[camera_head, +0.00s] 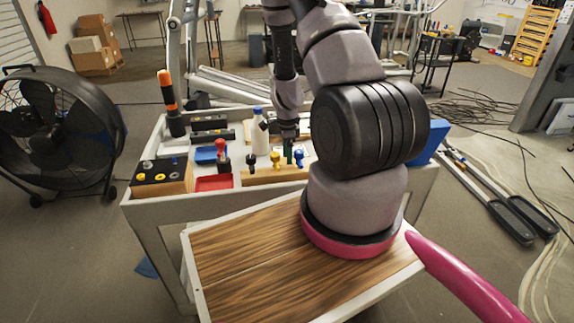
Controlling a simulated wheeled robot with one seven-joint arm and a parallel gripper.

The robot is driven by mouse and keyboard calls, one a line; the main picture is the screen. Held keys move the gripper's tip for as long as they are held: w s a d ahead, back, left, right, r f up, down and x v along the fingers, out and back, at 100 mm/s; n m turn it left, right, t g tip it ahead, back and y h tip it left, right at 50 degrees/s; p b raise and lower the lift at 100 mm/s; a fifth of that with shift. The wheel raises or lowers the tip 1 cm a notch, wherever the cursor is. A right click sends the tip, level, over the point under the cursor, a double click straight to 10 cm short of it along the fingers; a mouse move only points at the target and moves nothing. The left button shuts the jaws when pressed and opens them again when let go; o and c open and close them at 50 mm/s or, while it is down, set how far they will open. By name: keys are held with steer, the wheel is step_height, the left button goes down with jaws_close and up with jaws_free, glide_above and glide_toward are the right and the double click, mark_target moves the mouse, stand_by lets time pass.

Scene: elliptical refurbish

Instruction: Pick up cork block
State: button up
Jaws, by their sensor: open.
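I cannot tell for sure which thing is the cork block. A tan block (263,177) with colored knobs on it lies on the grey workbench, and small tan pieces show behind it, partly hidden by the bottle and my arm. My gripper (289,158) points down over the bench, just above or behind the tan block. It is small and dark here. Its jaws look empty and open, but whether they touch anything is unclear.
The workbench (160,225) also holds a white bottle (261,133), a red tray (214,183), a blue tray (206,155), a black-topped block (161,177) and an orange-handled tool (167,90). A blue box (430,142) stands at right. A fan (55,135) stands left.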

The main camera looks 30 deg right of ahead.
steer(key=shift+f, duration=0.75)
jaws_close()
step_height(320, 180, up, 18)
stand_by(0.3)
